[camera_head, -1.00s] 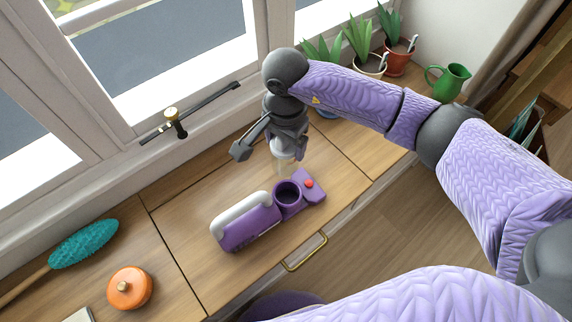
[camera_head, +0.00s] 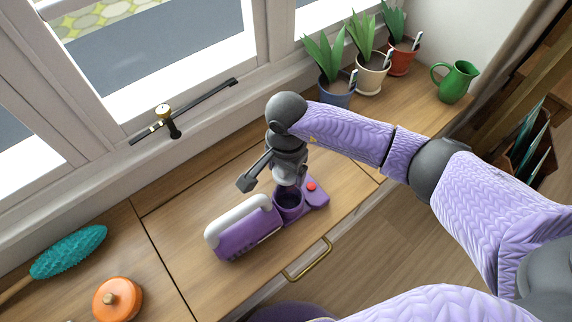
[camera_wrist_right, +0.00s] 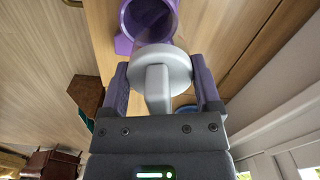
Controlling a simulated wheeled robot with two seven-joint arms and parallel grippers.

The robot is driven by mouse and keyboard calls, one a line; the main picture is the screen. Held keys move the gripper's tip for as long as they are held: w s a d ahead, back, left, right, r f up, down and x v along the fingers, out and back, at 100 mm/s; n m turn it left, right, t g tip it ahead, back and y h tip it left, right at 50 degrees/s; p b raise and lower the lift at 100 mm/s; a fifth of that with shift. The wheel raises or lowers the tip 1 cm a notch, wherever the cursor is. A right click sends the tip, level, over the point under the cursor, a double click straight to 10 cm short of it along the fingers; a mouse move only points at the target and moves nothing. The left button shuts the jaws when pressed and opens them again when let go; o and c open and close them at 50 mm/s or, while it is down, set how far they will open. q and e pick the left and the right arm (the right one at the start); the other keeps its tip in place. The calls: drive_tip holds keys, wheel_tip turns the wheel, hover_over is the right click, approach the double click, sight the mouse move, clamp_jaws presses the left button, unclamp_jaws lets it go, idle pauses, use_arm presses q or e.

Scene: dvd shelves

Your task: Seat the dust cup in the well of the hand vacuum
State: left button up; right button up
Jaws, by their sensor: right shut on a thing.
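The hand vacuum (camera_head: 245,232) lies on the wooden counter, purple with a white handle and a red button. Its round well (camera_head: 289,205) shows a dark opening between handle and button end. My right gripper (camera_head: 288,172) points down just above the well. In the right wrist view the gripper (camera_wrist_right: 160,88) is shut on the dust cup (camera_wrist_right: 158,62), across the grip of its pale grey lid. The well's purple rim (camera_wrist_right: 122,44) shows beyond the lid. The cup's clear body is mostly hidden; I cannot tell whether its lower end is inside the well. My left gripper is out of view.
An orange lidded pot (camera_head: 118,300) and a teal brush (camera_head: 70,252) lie at the left. Potted plants (camera_head: 334,90) and a green jug (camera_head: 455,80) stand at the back right. The window ledge (camera_head: 205,125) runs behind the vacuum. A brass drawer handle (camera_head: 310,262) is in front.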

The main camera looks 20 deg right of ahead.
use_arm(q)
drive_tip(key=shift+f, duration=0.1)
use_arm(e)
drive_tip(key=shift+f, duration=0.1)
drive_tip(key=shift+f, duration=0.15)
drive_tip(key=o, duration=1.2)
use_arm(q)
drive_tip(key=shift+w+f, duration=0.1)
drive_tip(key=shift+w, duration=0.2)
use_arm(e)
drive_tip(key=shift+o, duration=0.3)
wheel_tip(320, 180, up, 10)
drive_tip(key=p, duration=0.5)
drive_tip(key=shift+w+a, duration=0.1)
drive_tip(key=shift+a, duration=0.05)
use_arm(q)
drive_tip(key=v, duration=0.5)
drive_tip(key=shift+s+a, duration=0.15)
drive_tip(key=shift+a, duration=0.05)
